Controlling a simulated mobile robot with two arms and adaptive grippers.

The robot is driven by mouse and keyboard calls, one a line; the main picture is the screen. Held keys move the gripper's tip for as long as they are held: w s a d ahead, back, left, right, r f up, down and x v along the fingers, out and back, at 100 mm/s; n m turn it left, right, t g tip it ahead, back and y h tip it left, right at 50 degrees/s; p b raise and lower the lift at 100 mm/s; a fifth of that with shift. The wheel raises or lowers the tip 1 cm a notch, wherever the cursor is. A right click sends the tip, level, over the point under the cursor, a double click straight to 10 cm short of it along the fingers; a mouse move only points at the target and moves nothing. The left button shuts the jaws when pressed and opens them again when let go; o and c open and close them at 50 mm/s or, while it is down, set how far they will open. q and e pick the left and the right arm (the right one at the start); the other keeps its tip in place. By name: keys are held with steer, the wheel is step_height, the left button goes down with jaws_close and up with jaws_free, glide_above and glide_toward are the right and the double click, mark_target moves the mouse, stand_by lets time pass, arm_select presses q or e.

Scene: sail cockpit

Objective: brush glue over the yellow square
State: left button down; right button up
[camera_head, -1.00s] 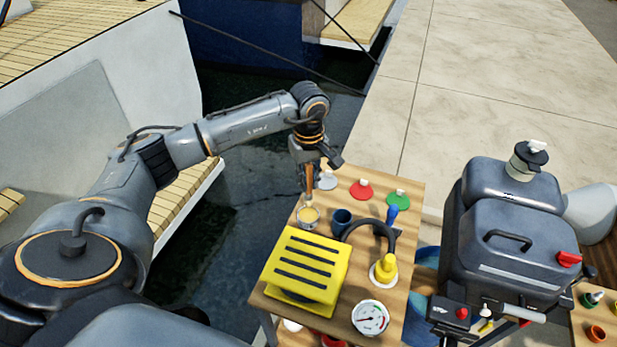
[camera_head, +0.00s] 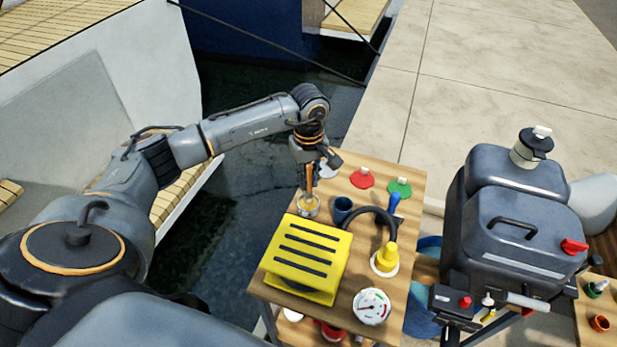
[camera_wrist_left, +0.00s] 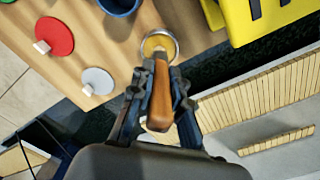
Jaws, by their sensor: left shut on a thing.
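My left gripper (camera_head: 309,166) points down over the left edge of the wooden table. It is shut on a brush with a wooden handle (camera_wrist_left: 160,95). The brush stands upright, its lower end at the mouth of a small metal can (camera_head: 308,207). The can and its yellowish contents also show in the left wrist view (camera_wrist_left: 160,42); the bristles are hidden. A yellow box-like block (camera_head: 335,262) with dark slots sits in front of the can. I cannot tell whether it bears the yellow square. My right gripper is not in view.
The table (camera_head: 345,290) also holds a dark blue cup (camera_head: 342,209), a black curved handle, a yellow cone (camera_head: 386,256), a round gauge (camera_head: 371,306), and red and green discs. A grey machine (camera_head: 515,225) stands at right. Water lies beyond the table's left edge.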

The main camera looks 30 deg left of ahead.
arm_select(q)
steer(key=shift+f+b, duration=0.45)
steer(key=shift+f, duration=0.05)
stand_by(0.5)
stand_by(0.4)
steer(key=shift+f+b, duration=0.1)
steer(key=shift+b, duration=0.2)
stand_by(0.6)
steer(key=shift+s, duration=0.1)
stand_by(0.4)
steer(key=shift+r+p, duration=0.5)
steer(key=shift+r, duration=0.3)
steer(key=shift+r+p, duration=1.3)
steer(key=shift+r, duration=1.5)
